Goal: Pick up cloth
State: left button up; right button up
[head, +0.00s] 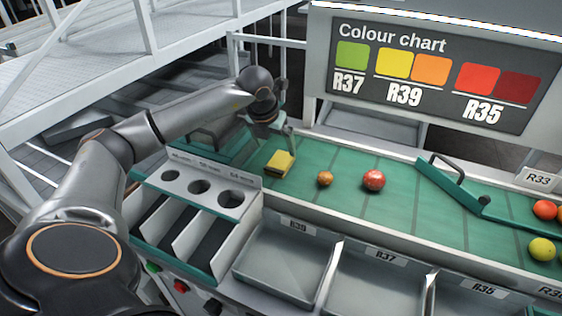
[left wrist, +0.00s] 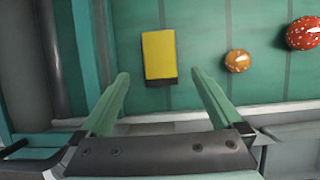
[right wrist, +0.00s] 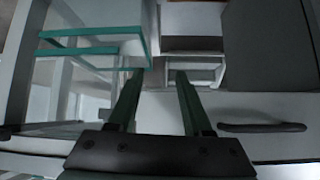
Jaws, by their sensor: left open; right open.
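A small yellow block-like thing with a dark edge (head: 279,164) lies on the green belt near its left end. It looks like a folded cloth or a sponge; I cannot tell which. My left gripper (head: 270,132) is open and empty, above and behind it in the head view. In the left wrist view the yellow thing (left wrist: 159,56) lies ahead, between the lines of the two open fingers (left wrist: 160,76), apart from them. My right gripper (right wrist: 158,74) is open and empty; it is outside the head view, away from the belt.
A small orange tomato (head: 325,178) and a red one (head: 374,180) lie right of the yellow thing. A sizing box with round holes (head: 200,187) and grey trays (head: 283,270) line the near side. A green diverter arm (head: 455,185) crosses the belt.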

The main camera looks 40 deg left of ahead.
aim_at(280, 161)
pick_arm(q)
jog(key=p+x, duration=0.1)
jog(key=x, duration=0.6)
jog(key=shift+w+f, duration=0.1)
jog(key=shift+f, duration=0.1)
jog(key=shift+f, duration=0.2)
jog(key=c, duration=1.3)
jog(key=shift+r, duration=0.1)
